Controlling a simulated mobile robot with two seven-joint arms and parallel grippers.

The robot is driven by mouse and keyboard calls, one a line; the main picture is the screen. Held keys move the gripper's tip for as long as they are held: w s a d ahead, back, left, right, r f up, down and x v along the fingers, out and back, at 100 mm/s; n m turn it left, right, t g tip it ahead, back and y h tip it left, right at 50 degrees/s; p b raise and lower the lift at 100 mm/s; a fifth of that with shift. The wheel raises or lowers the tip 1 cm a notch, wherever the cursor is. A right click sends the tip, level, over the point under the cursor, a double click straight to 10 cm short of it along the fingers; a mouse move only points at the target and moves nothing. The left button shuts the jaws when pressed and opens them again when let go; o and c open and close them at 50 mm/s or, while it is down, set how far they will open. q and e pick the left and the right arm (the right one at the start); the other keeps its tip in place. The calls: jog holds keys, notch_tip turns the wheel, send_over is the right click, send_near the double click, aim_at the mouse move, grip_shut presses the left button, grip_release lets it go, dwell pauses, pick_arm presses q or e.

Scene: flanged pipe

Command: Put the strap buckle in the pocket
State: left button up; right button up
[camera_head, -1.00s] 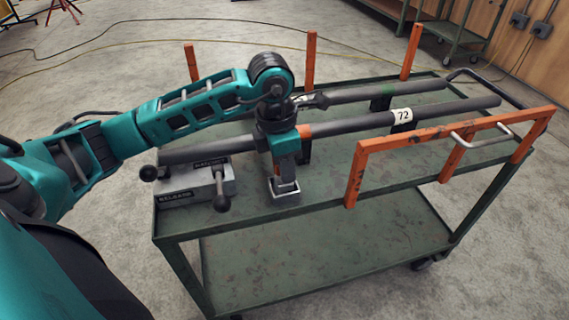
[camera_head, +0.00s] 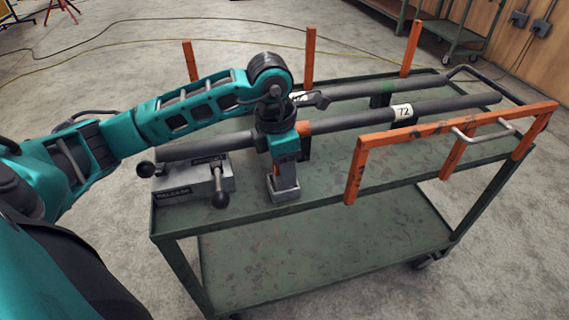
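My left gripper (camera_head: 284,178) points down at the near side of the front grey pipe (camera_head: 350,122), above the cart top. A grey metal block-like piece (camera_head: 285,192) shows at its fingertips; I cannot tell whether this is the pocket, the buckle or part of the fingers. An orange band (camera_head: 304,129) shows on the pipe just right of the gripper. The strap buckle cannot be made out clearly, and the wrist hides that stretch of pipe. The finger gap is not readable. My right gripper is out of view.
The green cart (camera_head: 330,190) carries the pipes. A grey clamp block (camera_head: 195,185) with black-knobbed levers stands at its left. An orange frame (camera_head: 450,150) rises along the near right edge, and orange posts (camera_head: 310,58) stand at the back. The near middle of the top is clear.

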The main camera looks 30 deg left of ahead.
pick_arm(q)
jog(key=shift+o, duration=0.7)
notch_tip(320, 180, up, 13)
jog(key=s+a+p, duration=0.1)
jog(key=p, duration=0.1)
jog(key=shift+s+f+p, duration=0.1)
jog(key=shift+p, duration=0.2)
